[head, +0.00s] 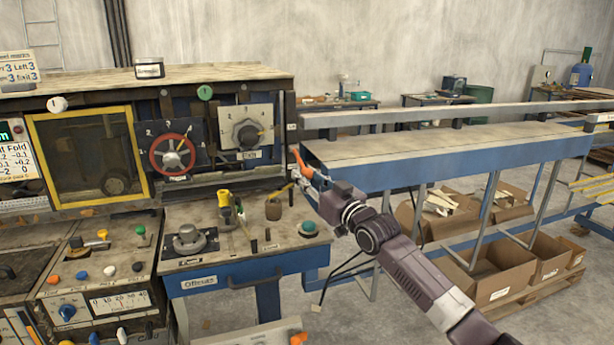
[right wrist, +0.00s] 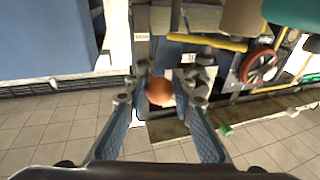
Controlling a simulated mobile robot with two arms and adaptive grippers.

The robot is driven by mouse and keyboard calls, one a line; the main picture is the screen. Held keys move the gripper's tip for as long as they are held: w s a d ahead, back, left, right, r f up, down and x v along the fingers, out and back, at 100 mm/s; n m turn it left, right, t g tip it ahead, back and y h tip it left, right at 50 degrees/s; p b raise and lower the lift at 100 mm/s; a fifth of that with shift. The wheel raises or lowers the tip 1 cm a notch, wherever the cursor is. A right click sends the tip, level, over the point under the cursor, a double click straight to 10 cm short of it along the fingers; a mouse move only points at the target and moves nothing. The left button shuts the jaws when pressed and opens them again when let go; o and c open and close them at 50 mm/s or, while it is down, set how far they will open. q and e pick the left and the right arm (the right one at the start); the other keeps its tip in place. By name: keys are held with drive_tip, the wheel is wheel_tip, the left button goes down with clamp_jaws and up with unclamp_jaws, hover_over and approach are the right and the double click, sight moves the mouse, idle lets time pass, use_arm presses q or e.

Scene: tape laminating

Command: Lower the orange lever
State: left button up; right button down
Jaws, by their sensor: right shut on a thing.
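The orange lever (head: 300,160) stands at the left end of the long blue table, right of the grey dial panel. Its round orange knob (right wrist: 160,91) shows between the fingertips in the right wrist view. My right gripper (head: 307,173) reaches in from the lower right and is shut on the lever, its fingers partly covering it. The same gripper (right wrist: 160,103) shows one blue finger on each side of the knob. The lever's lower part is hidden by the gripper and knob. My left gripper is not in view.
A red handwheel (head: 172,153) and a grey dial (head: 247,133) sit on the machine left of the lever. The blue table (head: 450,150) runs off to the right. Below it stand cardboard boxes (head: 500,275). A workbench (head: 240,245) with tools is in front.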

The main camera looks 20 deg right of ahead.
drive_tip(key=shift+d, duration=0.1)
idle(0.3)
drive_tip(key=c, duration=2.1)
unclamp_jaws()
drive_tip(key=shift+r, duration=0.1)
drive_tip(key=o, duration=0.4)
drive_tip(key=shift+w+f, duration=0.2)
drive_tip(key=shift+w, duration=0.05)
drive_tip(key=shift+o, duration=0.2)
drive_tip(key=v, duration=1.2)
drive_tip(key=shift+f, duration=0.1)
